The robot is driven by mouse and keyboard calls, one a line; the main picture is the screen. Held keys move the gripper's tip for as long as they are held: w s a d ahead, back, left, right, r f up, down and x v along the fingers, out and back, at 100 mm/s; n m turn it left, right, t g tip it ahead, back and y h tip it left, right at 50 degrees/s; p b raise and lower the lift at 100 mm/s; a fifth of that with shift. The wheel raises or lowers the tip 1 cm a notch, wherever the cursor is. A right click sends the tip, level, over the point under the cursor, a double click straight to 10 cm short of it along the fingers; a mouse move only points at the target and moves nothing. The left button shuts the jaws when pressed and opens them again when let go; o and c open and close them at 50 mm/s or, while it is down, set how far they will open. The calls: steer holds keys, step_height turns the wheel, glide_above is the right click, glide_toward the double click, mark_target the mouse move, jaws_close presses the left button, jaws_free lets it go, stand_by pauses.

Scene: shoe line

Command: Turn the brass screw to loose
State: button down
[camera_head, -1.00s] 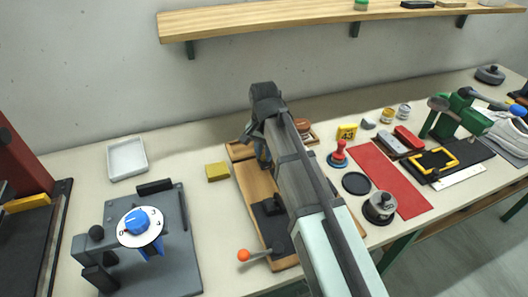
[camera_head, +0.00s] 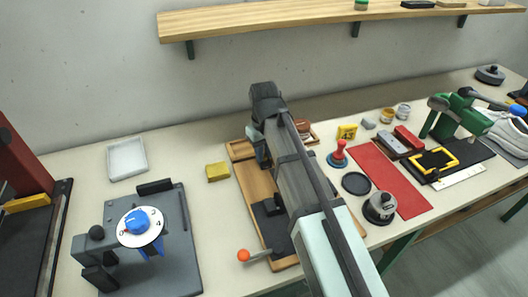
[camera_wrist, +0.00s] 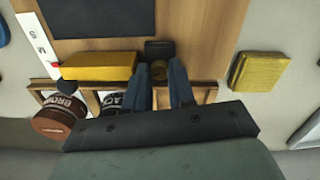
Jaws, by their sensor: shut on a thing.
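In the wrist view the brass screw (camera_wrist: 159,70) shows as a small round brass head in front of a dark block (camera_wrist: 160,48) on the wooden fixture (camera_wrist: 205,35). My gripper (camera_wrist: 161,78) has its two blue-grey fingers on either side of the screw head and is shut on it. The fingers partly hide the head, and I see no mark that tells how far it is turned.
A yellow bar (camera_wrist: 98,66) and tins marked brown (camera_wrist: 60,119) and black (camera_wrist: 112,101) lie left of the fingers. A yellow block (camera_wrist: 258,72) lies to the right. A dial plate (camera_head: 179,258) stands left.

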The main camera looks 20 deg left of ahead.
steer(key=n, duration=0.6)
steer(key=shift+n, duration=0.3)
steer(key=n, duration=0.5)
stand_by(0.4)
steer(key=c, duration=1)
jaws_free()
steer(key=shift+o, duration=0.2)
step_height(320, 180, up, 14)
